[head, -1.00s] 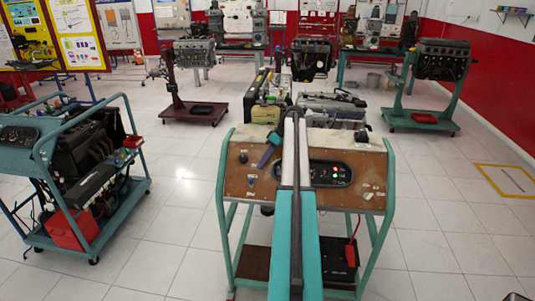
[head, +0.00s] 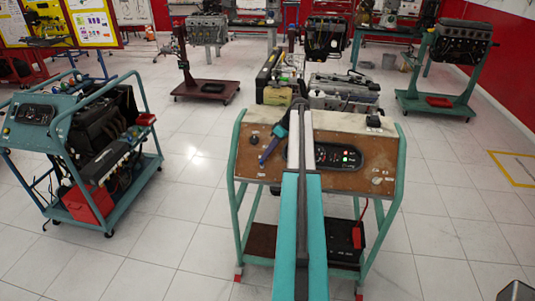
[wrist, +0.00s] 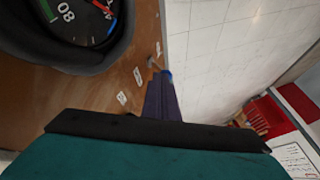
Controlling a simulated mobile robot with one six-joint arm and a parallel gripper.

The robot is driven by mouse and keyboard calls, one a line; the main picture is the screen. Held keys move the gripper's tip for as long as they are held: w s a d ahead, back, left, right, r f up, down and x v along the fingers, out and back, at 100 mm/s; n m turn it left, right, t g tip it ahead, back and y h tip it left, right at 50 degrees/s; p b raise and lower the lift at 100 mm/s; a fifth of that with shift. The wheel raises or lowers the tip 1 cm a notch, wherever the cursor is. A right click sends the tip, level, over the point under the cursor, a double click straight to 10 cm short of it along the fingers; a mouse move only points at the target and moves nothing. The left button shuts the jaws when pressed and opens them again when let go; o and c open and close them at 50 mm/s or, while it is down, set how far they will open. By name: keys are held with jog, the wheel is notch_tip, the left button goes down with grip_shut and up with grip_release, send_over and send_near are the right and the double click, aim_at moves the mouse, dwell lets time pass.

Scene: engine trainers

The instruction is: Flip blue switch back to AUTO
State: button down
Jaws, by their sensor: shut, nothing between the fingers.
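My gripper (head: 263,161), purple-blue, is shut and empty at the panel's left part, below a black knob (head: 254,138). In the wrist view my gripper's closed fingers (wrist: 163,84) point along the panel. A small blue piece (wrist: 168,74), perhaps the blue switch, shows at the fingertips; contact cannot be told. A small metal lever (wrist: 152,61) stands just left of it. The switch's position is hidden.
A round gauge (wrist: 85,22) bulges from the panel near the gripper in the wrist view. A dark instrument cluster (head: 338,157) sits right of my arm. Another teal engine trainer (head: 80,150) stands at the left. Tiled floor (head: 450,220) is clear at the right.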

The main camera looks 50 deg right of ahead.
jog(key=shift+s+f+h+b, duration=0.1)
jog(key=shift+s+h+b, duration=0.15)
jog(key=shift+b, duration=0.2)
jog(key=shift+a, duration=0.25)
